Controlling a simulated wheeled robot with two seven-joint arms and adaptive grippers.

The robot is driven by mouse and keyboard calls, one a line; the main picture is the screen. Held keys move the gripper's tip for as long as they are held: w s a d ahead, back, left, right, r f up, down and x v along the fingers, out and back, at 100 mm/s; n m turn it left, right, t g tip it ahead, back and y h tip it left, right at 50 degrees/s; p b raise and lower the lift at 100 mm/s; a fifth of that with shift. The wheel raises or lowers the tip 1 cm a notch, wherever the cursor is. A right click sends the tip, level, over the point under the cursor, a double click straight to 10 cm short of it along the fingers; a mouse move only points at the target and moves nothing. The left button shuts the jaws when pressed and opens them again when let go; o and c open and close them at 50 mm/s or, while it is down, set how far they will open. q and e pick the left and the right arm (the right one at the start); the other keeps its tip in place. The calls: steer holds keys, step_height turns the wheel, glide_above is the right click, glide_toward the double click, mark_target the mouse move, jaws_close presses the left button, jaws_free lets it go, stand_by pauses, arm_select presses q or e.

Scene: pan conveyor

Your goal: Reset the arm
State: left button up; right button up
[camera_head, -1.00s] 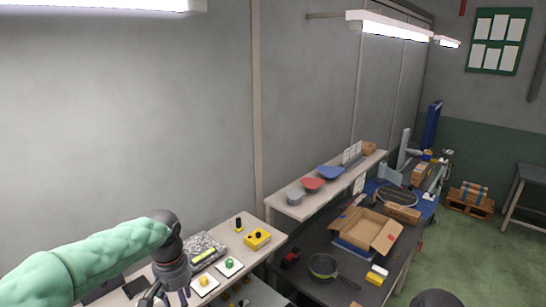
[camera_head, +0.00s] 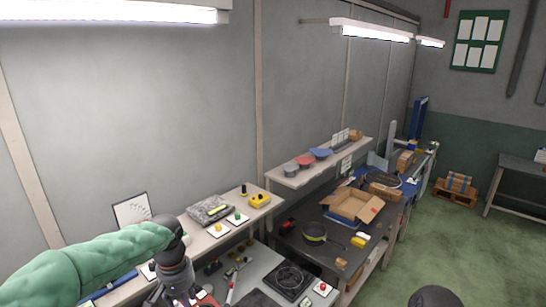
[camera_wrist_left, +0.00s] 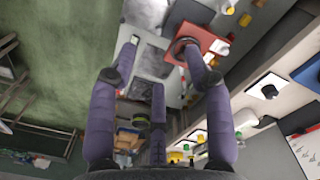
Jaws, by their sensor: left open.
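My left arm in its green sleeve comes in from the left in the head view, and my left gripper (camera_head: 180,297) is at the bottom edge, partly cut off. In the left wrist view the purple fingers of the gripper (camera_wrist_left: 152,80) are spread, with nothing between them. A red flat piece (camera_wrist_left: 196,38) shows behind one finger, apparently on the bench below.
The near bench carries a grey box (camera_head: 209,210), a yellow control box (camera_head: 259,200) and a black square plate (camera_head: 288,279). Beyond it, a dark table holds a pan (camera_head: 315,232) and an open carton (camera_head: 353,206).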

arm_select(q)
steer(key=s+d+f+m+h, duration=0.1)
steer(key=d+f, duration=0.3)
steer(key=f, duration=0.7)
steer(key=s+d+f+h, duration=0.15)
steer(key=d+f, duration=0.25)
steer(key=f, duration=0.7)
steer(key=s+d+f+n+h, duration=0.1)
steer(key=s+d+f, duration=0.1)
steer(key=s+f, duration=0.6)
steer(key=s+d+f+n, duration=0.1)
steer(key=s+d+f, duration=0.2)
steer(key=s+f, duration=0.55)
step_height(320, 180, down, 26)
steer(key=b, duration=2.5)
steer(key=shift+r, duration=0.25)
arm_select(e)
step_height(320, 180, down, 25)
steer(key=w, duration=0.1)
steer(key=shift+f, duration=0.15)
arm_select(q)
steer(key=shift+a, duration=0.1)
